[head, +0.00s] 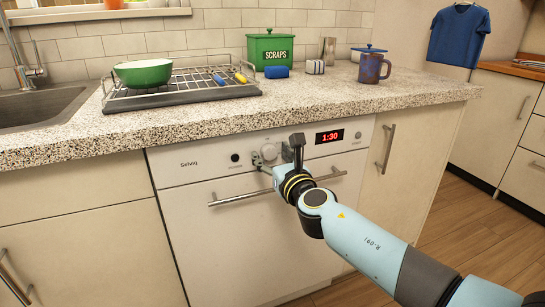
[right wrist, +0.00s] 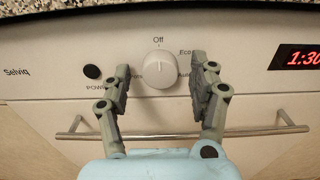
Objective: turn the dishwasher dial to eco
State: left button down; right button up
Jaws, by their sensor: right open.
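The dishwasher (head: 215,205) is a white front under the counter. Its round white dial (right wrist: 159,70) sits on the panel, with its mark pointing up at "Off". The "Eco" label (right wrist: 186,52) is to the upper right of the dial. My right gripper (right wrist: 160,75) is open, with one finger on each side of the dial; I cannot tell whether they touch it. In the head view the dial (head: 269,152) shows just beyond my right gripper (head: 277,160), which hides part of the panel. My left gripper is not in view.
A red display (head: 329,136) reads 1:30, right of the dial. A horizontal handle bar (head: 240,200) runs below the panel. The stone counter edge (head: 200,140) overhangs above. A dish rack, green bowl, scraps bin and mug stand on the counter.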

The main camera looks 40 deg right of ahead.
jog(key=c, duration=1.2)
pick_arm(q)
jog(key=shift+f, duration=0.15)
pick_arm(e)
jog(key=m+b, duration=0.1)
jog(key=m, duration=0.2)
jog(key=m+b, duration=0.1)
jog(key=m, duration=0.2)
jog(key=shift+f+m+b, duration=0.1)
jog(key=shift+m+b, duration=0.2)
jog(key=shift+b, duration=0.05)
jog(key=m+b, duration=0.1)
jog(key=m, duration=0.3)
jog(key=shift+m+b, duration=0.3)
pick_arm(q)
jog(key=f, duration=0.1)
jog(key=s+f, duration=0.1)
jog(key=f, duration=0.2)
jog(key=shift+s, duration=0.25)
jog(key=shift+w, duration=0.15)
pick_arm(e)
jog(key=shift+m, duration=0.4)
